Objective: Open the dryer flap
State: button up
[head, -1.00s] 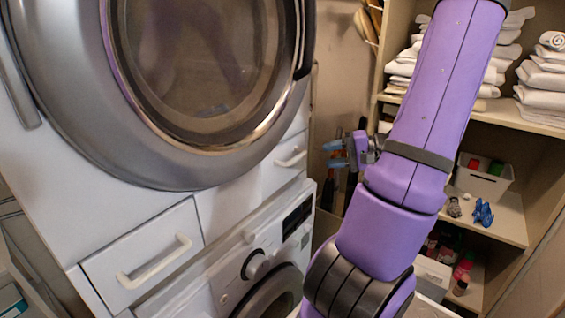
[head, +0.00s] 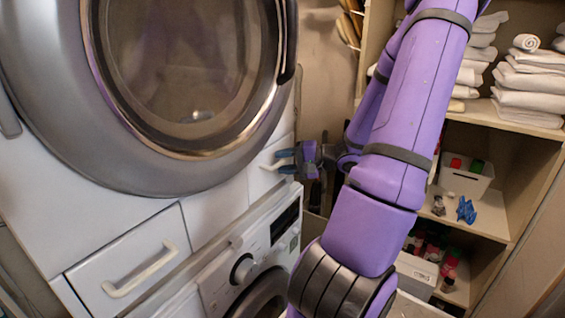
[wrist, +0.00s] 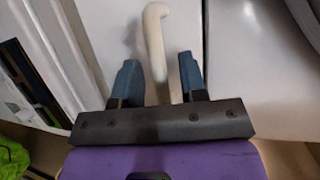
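The dryer (head: 170,190) is the upper machine with a round dark glass door (head: 180,70), which is closed. Below it are white panels with bar handles: one at the left (head: 140,272) and one at the right, whose pale handle (wrist: 155,30) shows in the wrist view. Both panels look closed. My gripper (head: 284,161) is at the right panel, its blue fingers pointing left. In the wrist view my gripper (wrist: 158,65) is open, with one finger on each side of the handle. The fingers appear apart from the handle; contact is unclear.
A washing machine (head: 225,285) with a knob and dark display stands below. Shelves (head: 545,128) at the right hold white towels (head: 525,85), a white bin (head: 465,178) and blue clips (head: 466,209). Tools hang on the wall behind my arm.

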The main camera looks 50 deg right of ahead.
jog(key=shift+w+a, duration=0.15)
jog(key=shift+w, duration=0.1)
grip_shut()
